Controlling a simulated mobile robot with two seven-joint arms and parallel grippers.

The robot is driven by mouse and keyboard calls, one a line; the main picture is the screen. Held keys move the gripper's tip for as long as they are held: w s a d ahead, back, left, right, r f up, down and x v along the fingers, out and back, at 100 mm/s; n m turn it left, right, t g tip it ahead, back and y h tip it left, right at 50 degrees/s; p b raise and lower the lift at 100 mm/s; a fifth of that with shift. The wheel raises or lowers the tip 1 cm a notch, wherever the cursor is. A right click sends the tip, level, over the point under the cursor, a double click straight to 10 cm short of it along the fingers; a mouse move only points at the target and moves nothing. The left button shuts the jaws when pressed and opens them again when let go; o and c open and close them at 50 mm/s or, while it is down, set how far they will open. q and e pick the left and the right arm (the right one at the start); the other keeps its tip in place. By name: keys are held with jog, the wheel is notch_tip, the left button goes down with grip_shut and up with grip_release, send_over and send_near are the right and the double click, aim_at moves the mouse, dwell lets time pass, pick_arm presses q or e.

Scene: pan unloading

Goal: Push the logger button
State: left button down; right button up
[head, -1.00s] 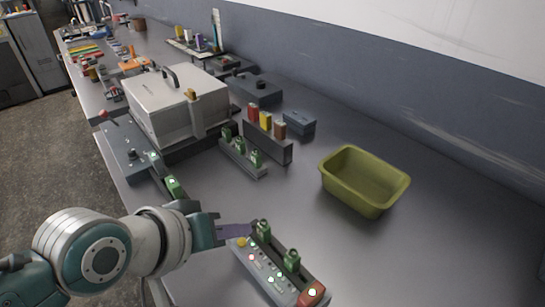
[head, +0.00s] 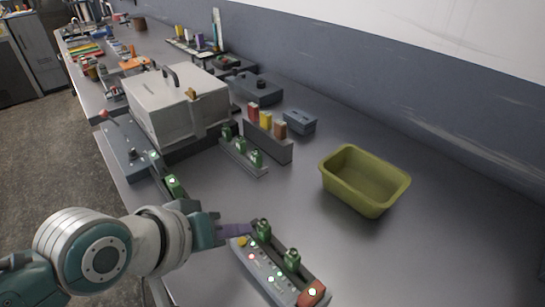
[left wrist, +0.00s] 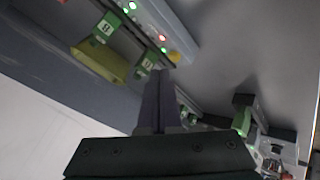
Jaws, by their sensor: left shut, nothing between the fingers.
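The grey logger box (head: 262,268) lies at the bottom middle of the head view. It has a yellow button (head: 241,242) at its far left end, small lit dots along its face, and a red-orange end (head: 312,293) with a white light. Two green modules (head: 263,230) stand in its dark rack. My left gripper (head: 249,228) is shut and empty, its purple fingers close to the yellow button end; contact cannot be told. In the left wrist view, the shut fingers (left wrist: 162,76) point toward the yellow button (left wrist: 174,57). My right gripper is not in view.
An olive tub (head: 364,181) stands to the right. A silver box-like machine (head: 177,108) stands behind at left. A rack with green modules (head: 243,157) and a rack of coloured blocks (head: 266,140) sit mid-bench. The bench right of the logger is clear.

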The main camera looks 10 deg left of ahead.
aim_at(238, 249)
pick_arm(q)
jog(key=shift+f, duration=0.4)
jog(key=shift+f+b, duration=0.45)
jog(key=shift+b, duration=0.05)
dwell(0.4)
jog(key=shift+r, duration=0.1)
jog(key=shift+r+p, duration=0.8)
jog(key=shift+p, duration=0.2)
notch_tip(238, 249, up, 6)
jog(key=p, duration=0.6)
dwell(1.0)
